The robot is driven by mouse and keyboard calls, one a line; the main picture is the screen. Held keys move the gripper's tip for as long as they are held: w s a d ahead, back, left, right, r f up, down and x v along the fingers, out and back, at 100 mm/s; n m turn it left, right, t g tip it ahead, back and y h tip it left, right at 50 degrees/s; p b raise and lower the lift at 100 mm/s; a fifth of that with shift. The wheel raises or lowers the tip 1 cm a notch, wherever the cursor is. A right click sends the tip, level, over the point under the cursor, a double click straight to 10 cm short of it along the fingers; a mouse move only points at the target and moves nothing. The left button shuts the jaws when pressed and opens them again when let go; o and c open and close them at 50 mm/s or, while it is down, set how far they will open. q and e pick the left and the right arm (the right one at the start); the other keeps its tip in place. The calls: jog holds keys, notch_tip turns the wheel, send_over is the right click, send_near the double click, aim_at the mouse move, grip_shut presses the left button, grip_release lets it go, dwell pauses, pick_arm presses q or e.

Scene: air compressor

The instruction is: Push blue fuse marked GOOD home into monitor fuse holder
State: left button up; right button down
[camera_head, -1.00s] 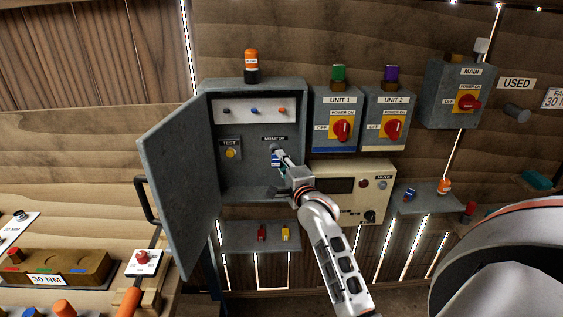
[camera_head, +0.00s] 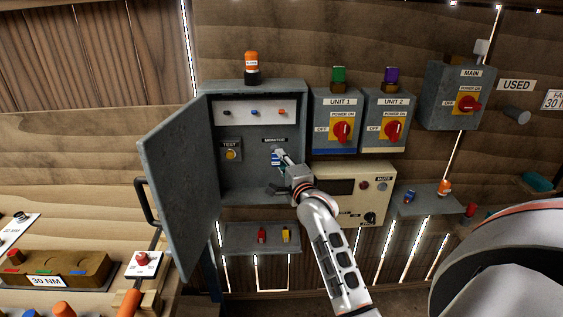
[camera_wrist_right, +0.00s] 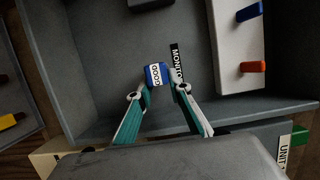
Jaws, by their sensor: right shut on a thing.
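The blue fuse (camera_wrist_right: 156,74) with a white GOOD label is between the fingertips of my right gripper (camera_wrist_right: 158,86) in the right wrist view. The gripper is shut on it. In the head view my right gripper (camera_head: 283,162) reaches into the open grey cabinet (camera_head: 258,186), just below the MONITOR label (camera_head: 274,140). The fuse (camera_head: 275,157) shows there as a small blue and white piece. The monitor fuse holder is hidden behind the fuse and fingers, so how deep the fuse sits cannot be told. My left gripper is not in view.
The cabinet door (camera_head: 180,190) stands open to the left. A yellow TEST button (camera_head: 231,155) is left of the gripper. A shelf (camera_head: 245,246) below holds a red and a yellow fuse. A cream box (camera_head: 352,190) with a MUTE label is close right of my arm.

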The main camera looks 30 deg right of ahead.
jog(key=shift+w+d, duration=0.4)
jog(key=shift+w, duration=0.25)
jog(key=c, duration=1.8)
grip_release()
jog(key=shift+o, duration=0.2)
jog(key=shift+s, duration=0.15)
jog(key=v, duration=1.1)
jog(key=shift+s+a, duration=0.15)
jog(key=shift+s, duration=0.2)
jog(key=shift+f, duration=0.15)
